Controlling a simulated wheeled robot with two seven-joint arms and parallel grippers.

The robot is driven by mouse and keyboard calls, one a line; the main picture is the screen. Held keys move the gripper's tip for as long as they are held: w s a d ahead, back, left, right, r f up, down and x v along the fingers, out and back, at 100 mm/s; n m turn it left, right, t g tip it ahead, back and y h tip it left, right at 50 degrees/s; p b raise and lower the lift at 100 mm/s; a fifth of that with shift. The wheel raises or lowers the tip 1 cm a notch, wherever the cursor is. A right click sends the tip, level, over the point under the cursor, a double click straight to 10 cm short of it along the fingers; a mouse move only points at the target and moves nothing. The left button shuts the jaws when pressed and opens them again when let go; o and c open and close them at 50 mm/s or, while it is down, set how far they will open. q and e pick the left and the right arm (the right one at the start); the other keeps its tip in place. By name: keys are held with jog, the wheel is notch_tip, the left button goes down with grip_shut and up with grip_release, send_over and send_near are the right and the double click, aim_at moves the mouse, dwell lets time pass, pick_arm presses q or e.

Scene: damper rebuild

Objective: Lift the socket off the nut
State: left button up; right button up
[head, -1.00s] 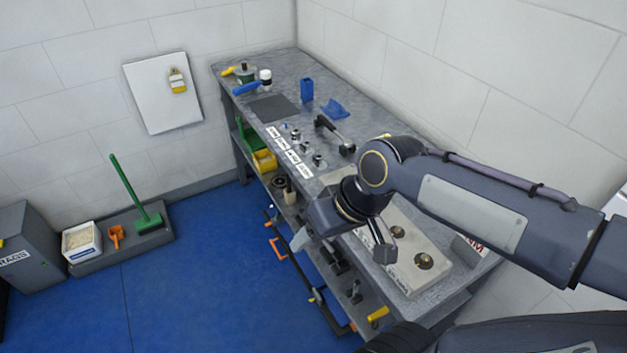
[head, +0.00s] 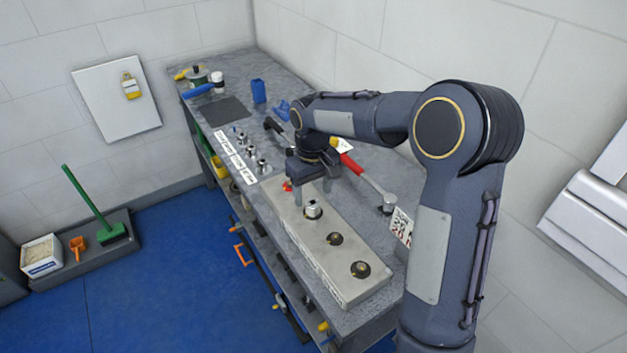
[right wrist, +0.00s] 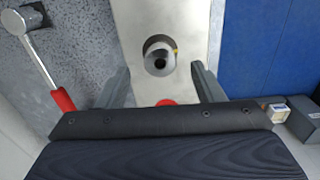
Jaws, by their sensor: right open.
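A silver socket (head: 313,209) stands upright at the far end of a long pale metal block (head: 300,232) on the workbench. The right wrist view shows the socket (right wrist: 159,57) end-on, with a dark hole in its middle; the nut under it is hidden. My right gripper (head: 312,192) is open and points down over the block's far end. Its two fingers are apart, and in the right wrist view the gripper (right wrist: 161,82) has the socket between and just beyond its fingers, with gaps on both sides. My left gripper is not in view.
Two brass-coloured nuts (head: 336,239) show along the same block. A red-handled wrench (head: 370,182) lies right of it, close to my arm. A small red thing (head: 287,186) is at the block's far end. Several sockets (head: 250,152) stand in a row by white labels.

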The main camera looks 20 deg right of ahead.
aim_at(313, 202)
jog(key=shift+f, duration=2.25)
jog(key=shift+r, duration=0.1)
jog(key=c, duration=1.2)
